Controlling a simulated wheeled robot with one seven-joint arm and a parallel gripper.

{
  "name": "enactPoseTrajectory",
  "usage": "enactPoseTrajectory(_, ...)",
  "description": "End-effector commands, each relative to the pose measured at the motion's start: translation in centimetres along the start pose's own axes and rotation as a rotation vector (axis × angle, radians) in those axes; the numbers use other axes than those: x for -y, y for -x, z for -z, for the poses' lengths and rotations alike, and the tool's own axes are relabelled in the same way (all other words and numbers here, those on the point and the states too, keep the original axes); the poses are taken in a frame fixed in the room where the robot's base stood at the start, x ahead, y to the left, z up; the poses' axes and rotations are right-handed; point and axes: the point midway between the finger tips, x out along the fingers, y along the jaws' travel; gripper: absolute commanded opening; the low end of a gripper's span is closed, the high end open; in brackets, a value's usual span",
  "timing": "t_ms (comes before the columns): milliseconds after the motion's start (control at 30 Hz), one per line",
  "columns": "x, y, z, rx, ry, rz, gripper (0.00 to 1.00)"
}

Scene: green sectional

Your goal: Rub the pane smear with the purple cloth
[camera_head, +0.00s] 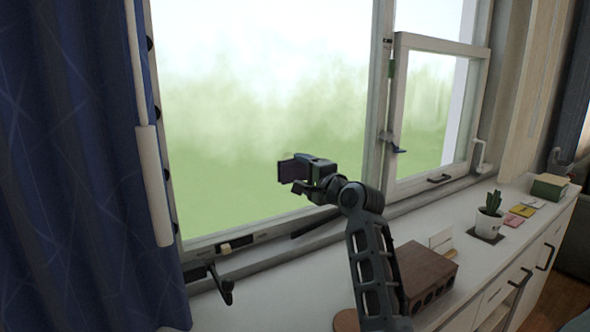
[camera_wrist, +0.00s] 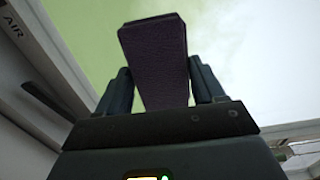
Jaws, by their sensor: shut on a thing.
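My gripper (camera_head: 300,170) is raised in front of the large window pane (camera_head: 250,90) and is shut on the purple cloth (camera_head: 287,171). In the wrist view, the dark purple cloth (camera_wrist: 158,65) stands out as a flat block between the two fingers of my gripper (camera_wrist: 158,85). The pane shows whitish haze over a blurred green outdoors. I cannot tell a distinct smear from this haze. I cannot tell whether the cloth touches the glass.
A blue curtain (camera_head: 80,160) hangs at the left. A small casement (camera_head: 435,110) stands at the right. The white counter (camera_head: 260,305) below carries a brown block with holes (camera_head: 428,272), a potted cactus (camera_head: 489,218), sticky notes (camera_head: 522,210) and a green box (camera_head: 549,187).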

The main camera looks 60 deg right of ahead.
Motion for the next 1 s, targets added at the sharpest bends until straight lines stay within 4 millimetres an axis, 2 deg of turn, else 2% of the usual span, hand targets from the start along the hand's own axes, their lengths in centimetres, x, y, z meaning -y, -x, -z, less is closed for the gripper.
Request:
enactPoseTrajectory(600, -0.1, -5.2, 0.0, 0.001, -0.001, 0.001, 0.44)
enactPoseTrajectory(1000, 0.0, -5.9, 0.0, 0.000, -0.001, 0.000, 0.44)
